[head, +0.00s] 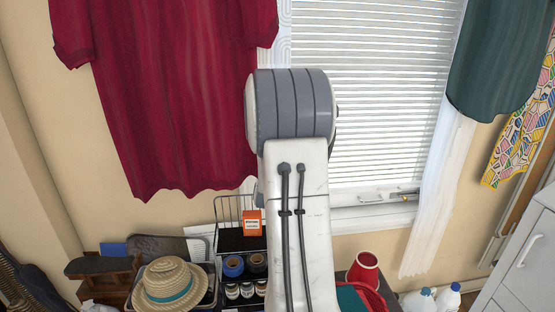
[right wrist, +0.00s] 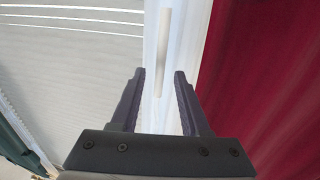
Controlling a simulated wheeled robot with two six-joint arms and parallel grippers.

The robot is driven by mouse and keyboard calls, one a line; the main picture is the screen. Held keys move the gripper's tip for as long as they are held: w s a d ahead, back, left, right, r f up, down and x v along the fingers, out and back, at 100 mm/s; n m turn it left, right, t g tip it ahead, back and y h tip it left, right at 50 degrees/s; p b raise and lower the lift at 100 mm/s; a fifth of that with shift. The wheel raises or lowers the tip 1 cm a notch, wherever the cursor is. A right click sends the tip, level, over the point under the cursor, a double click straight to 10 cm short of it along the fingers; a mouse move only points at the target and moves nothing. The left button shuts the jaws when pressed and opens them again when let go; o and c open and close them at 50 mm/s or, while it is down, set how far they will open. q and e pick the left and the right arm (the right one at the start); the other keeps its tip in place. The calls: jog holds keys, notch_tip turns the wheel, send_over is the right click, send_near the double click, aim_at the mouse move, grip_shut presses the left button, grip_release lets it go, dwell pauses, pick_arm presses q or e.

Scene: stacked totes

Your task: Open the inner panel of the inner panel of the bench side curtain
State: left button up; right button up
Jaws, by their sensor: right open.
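Behind my arm in the head view, a strip of patterned white curtain (head: 283,45) shows at the window's left side. A second white curtain (head: 440,190) hangs at its right side. In the right wrist view my right gripper (right wrist: 160,72) is open and empty. Its fingers point toward a white curtain (right wrist: 190,35) between blinds and red cloth. A pale upright bar (right wrist: 163,50) shows just beyond and between the fingertips; I cannot tell whether anything touches. In the head view my arm hides the right gripper and most of the left curtain. My left gripper is not in view.
A red garment (head: 180,90) hangs left of the window and beside the gripper. White blinds (head: 380,90) cover the window. A dark green garment (head: 500,60) hangs at right. A straw hat (head: 168,284), a wire rack (head: 225,212) and a red cup (head: 364,272) stand below.

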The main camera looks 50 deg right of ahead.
jog(key=v, duration=0.7)
jog(key=shift+b, duration=0.45)
